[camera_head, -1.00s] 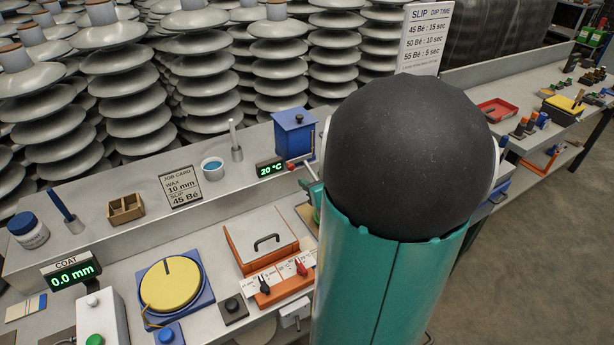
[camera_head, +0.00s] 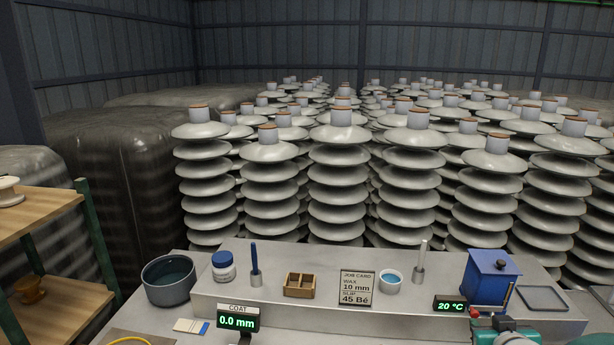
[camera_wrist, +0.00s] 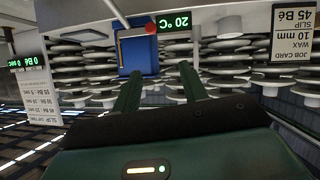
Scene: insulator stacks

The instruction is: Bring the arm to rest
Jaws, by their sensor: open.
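My gripper (camera_wrist: 160,88) shows in the wrist view, where the picture is upside down. Its two dark green fingers stand apart with nothing between them. It faces the bench's raised shelf, with the blue box (camera_wrist: 138,52) beyond the fingers. In the head view only a small teal part of my arm (camera_head: 503,328) shows at the bottom right edge. The gripper itself is out of that view.
A coat display (camera_head: 238,319) stands in front. Insulator stacks (camera_head: 340,170) fill the space behind. Wooden shelving (camera_head: 45,220) is at left.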

